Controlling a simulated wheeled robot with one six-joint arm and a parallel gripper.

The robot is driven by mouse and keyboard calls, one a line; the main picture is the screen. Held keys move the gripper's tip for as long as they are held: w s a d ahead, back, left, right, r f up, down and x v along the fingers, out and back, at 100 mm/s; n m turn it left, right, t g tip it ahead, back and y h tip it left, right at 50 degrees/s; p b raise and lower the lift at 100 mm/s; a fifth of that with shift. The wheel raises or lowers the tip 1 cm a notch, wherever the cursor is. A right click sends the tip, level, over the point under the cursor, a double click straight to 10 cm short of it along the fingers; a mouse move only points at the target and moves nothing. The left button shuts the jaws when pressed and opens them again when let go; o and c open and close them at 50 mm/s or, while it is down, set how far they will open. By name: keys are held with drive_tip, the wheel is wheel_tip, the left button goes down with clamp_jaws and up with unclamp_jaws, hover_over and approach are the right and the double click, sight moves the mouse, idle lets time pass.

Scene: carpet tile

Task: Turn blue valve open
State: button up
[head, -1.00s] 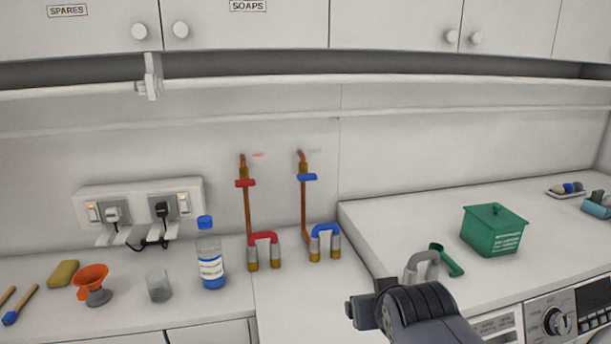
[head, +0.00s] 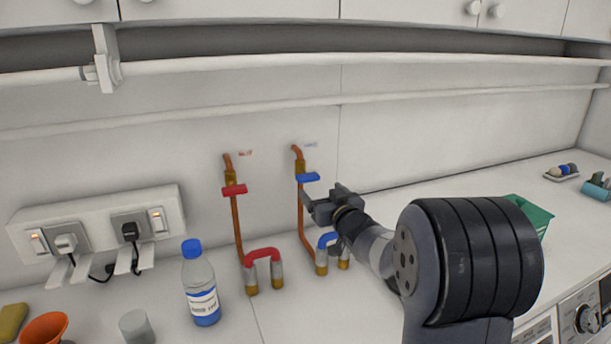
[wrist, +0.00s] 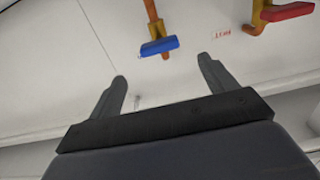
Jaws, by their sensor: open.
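The blue valve (head: 308,177) has a flat blue lever on a copper pipe that runs down the back wall. In the head view its lever lies crosswise to the pipe. It also shows in the wrist view (wrist: 160,46), ahead of and between the two finger lines. My gripper (head: 322,207) is just below and right of the blue lever in the head view. In the wrist view my gripper (wrist: 162,70) has its fingers wide apart with nothing between them. I cannot see any contact with the lever.
A red valve (head: 234,190) sits on the pipe to the left. Red (head: 263,255) and blue (head: 327,240) hose elbows stand below. A bottle (head: 201,290), sockets (head: 98,240) and a green box (head: 536,216), partly behind my arm, are nearby. A rail (head: 400,62) runs above.

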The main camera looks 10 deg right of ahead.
sight(310, 179)
drive_tip(key=w+p, duration=0.1)
drive_tip(key=w, duration=0.2)
drive_tip(key=w+a, duration=0.1)
drive_tip(key=w, duration=0.2)
drive_tip(key=w+a+p, duration=0.1)
drive_tip(key=w, duration=0.2)
drive_tip(key=shift+w+p, duration=0.35)
drive_tip(key=shift+c, duration=0.2)
drive_tip(key=c, duration=1)
drive_tip(key=shift+o, duration=0.2)
